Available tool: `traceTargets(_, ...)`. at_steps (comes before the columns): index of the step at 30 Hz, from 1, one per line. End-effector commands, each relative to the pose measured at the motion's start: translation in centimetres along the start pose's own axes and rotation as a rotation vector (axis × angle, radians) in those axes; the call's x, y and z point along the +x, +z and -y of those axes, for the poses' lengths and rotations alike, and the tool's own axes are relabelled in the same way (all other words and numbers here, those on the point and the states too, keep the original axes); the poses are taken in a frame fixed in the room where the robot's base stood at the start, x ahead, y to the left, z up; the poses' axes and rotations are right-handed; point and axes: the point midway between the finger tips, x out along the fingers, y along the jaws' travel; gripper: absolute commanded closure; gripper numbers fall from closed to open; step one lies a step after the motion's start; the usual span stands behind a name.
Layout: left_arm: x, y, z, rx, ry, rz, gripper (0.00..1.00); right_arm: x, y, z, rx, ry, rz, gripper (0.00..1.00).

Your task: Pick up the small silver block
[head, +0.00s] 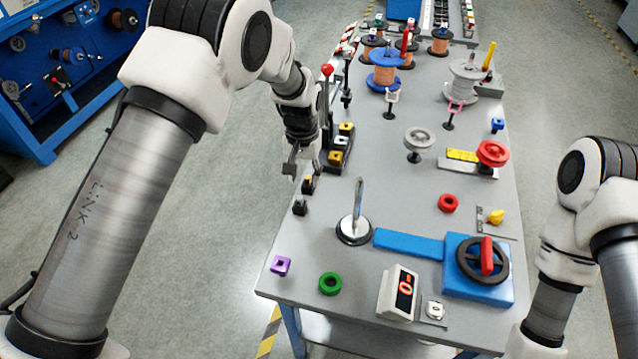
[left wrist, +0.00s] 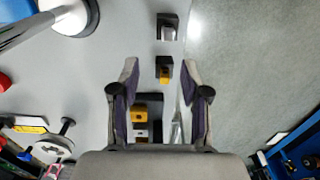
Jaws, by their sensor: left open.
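A small silver block (left wrist: 169,32) sits in a black holder near the top of the left wrist view. In the head view, that black holder (head: 300,208) stands at the table's left edge; the block is too small to make out clearly there. My left gripper (head: 291,165) is open and empty above the left edge, behind the holder in the picture. In the left wrist view its fingers (left wrist: 158,66) are spread on both sides of a yellow block (left wrist: 164,74) in another black holder, with the silver block beyond the fingertips. My right gripper is out of view.
A black rack (head: 336,158) with yellow and pale blocks stands close beside my left gripper. A metal post on a round base (head: 354,230) stands right of the holder. A purple block (head: 281,266) and green ring (head: 330,283) lie at the front.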

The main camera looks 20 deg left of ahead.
Motion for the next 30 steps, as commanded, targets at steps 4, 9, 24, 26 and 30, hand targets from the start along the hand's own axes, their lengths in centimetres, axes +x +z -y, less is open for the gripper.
traceTargets(4, 2.0, 0.2, 0.1, -0.001, 0.0, 0.005, 0.54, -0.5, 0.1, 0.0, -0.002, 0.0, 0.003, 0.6)
traceTargets(9, 4.5, 0.5, 0.2, -0.002, 0.001, 0.006, 0.54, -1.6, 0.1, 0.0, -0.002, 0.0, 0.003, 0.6)
traceTargets(24, 7.4, 0.5, 0.3, -0.001, 0.0, 0.002, 0.97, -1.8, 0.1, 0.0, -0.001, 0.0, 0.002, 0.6)
traceTargets(26, 7.4, 0.5, 0.3, -0.001, 0.0, 0.002, 1.0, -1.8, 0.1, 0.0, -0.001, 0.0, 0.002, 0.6)
traceTargets(30, 7.4, 0.5, 0.3, -0.001, 0.0, 0.002, 1.0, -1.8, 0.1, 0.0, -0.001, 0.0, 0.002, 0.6)
